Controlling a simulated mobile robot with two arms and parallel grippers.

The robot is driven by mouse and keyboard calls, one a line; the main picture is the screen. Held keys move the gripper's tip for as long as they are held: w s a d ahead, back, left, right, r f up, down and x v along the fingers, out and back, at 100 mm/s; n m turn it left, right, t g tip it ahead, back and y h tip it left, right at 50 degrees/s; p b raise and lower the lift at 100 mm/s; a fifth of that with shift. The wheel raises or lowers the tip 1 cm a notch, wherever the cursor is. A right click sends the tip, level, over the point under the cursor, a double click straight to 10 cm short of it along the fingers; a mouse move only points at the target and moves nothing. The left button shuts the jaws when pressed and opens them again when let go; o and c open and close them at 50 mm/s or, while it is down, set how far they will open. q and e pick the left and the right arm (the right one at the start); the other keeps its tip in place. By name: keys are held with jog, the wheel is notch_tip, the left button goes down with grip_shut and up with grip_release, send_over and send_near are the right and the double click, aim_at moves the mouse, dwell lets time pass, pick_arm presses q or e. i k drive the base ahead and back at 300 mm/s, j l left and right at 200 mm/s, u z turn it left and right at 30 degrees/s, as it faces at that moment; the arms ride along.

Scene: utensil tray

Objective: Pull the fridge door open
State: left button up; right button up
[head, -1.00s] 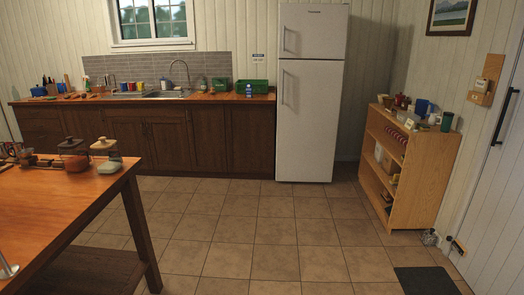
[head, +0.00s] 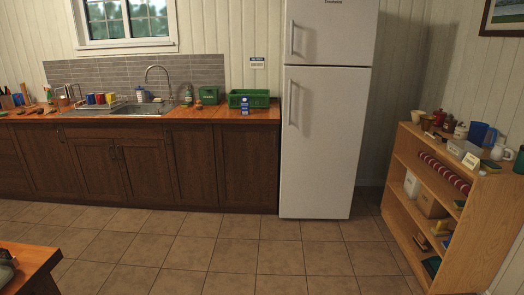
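The white fridge (head: 322,150) stands against the back wall, right of the counter, in the head view. It has a small upper door (head: 331,30) and a tall lower door (head: 335,140), both shut. Each door has a vertical handle near its left edge: the upper handle (head: 291,38) and the lower handle (head: 290,102). The fridge's top is cut off by the picture's edge. Neither of my grippers shows in the view.
The dark wood counter (head: 170,165) with a sink runs left of the fridge. A wooden shelf unit (head: 470,215) with cups and boxes stands at the right. A table corner (head: 30,262) is at the lower left. The tiled floor (head: 230,255) before the fridge is clear.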

aim_at(324, 109)
jog(key=i, duration=2.1)
jog(key=i+u, duration=0.1)
jog(key=i, duration=0.45)
jog(key=i+l, duration=0.1)
jog(key=i, duration=0.45)
jog(key=i+l+u, duration=0.15)
jog(key=i, duration=0.95)
jog(key=l+u, duration=0.05)
